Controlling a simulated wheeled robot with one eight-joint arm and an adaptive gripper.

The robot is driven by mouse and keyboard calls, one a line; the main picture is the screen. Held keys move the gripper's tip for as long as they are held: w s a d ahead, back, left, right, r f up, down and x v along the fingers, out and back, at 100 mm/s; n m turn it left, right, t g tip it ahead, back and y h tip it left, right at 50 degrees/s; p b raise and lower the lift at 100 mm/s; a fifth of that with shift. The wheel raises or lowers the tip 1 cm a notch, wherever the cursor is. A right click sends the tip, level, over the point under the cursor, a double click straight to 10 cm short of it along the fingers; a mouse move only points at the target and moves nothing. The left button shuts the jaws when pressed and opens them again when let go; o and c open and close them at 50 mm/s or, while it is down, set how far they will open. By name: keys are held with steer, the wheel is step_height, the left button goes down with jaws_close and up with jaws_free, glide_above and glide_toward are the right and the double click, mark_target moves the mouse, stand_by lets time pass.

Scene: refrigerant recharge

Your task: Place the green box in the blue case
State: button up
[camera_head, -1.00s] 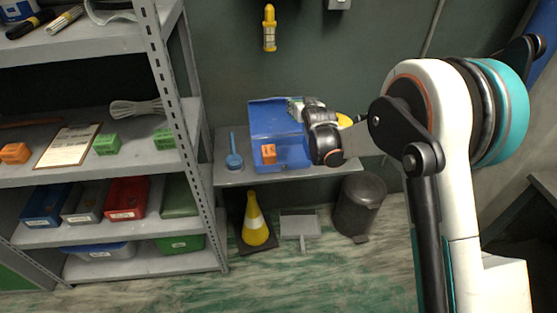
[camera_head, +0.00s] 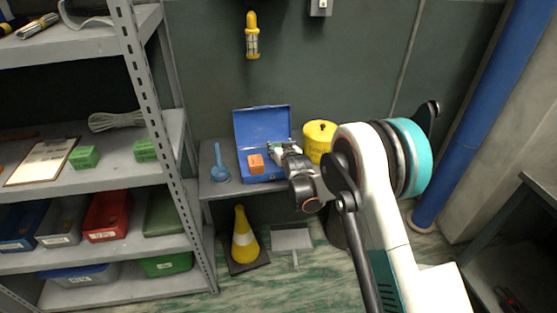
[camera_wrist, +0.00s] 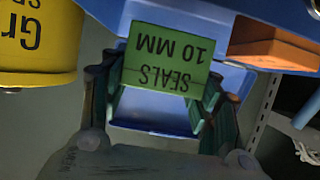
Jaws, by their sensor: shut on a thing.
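My gripper (camera_head: 281,150) is shut on a green box (camera_wrist: 167,60) marked "SEALS 10 MM". In the wrist view, the box sits between my two fingers with its label upside down. The blue case (camera_head: 262,126) stands open on a grey bench, its lid raised against the wall side. The gripper is at the right part of the case, over its opening. Blue case surfaces (camera_wrist: 240,80) show around and behind the green box. I cannot tell whether the box touches the case floor. An orange box (camera_head: 256,164) is at the case's front; it also shows in the wrist view (camera_wrist: 270,48).
A yellow tub (camera_head: 319,141) stands right of the case, close to my arm. Two other green boxes (camera_head: 84,157) are on the left shelf.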

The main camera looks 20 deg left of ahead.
steer(key=shift+f+b, duration=0.75)
steer(key=shift+f, duration=1.35)
steer(key=shift+f, duration=0.15)
steer(key=o, duration=0.8)
steer(key=shift+r, duration=0.2)
steer(key=p+v, duration=0.3)
steer(key=v, duration=0.9)
steer(key=shift+p, duration=0.3)
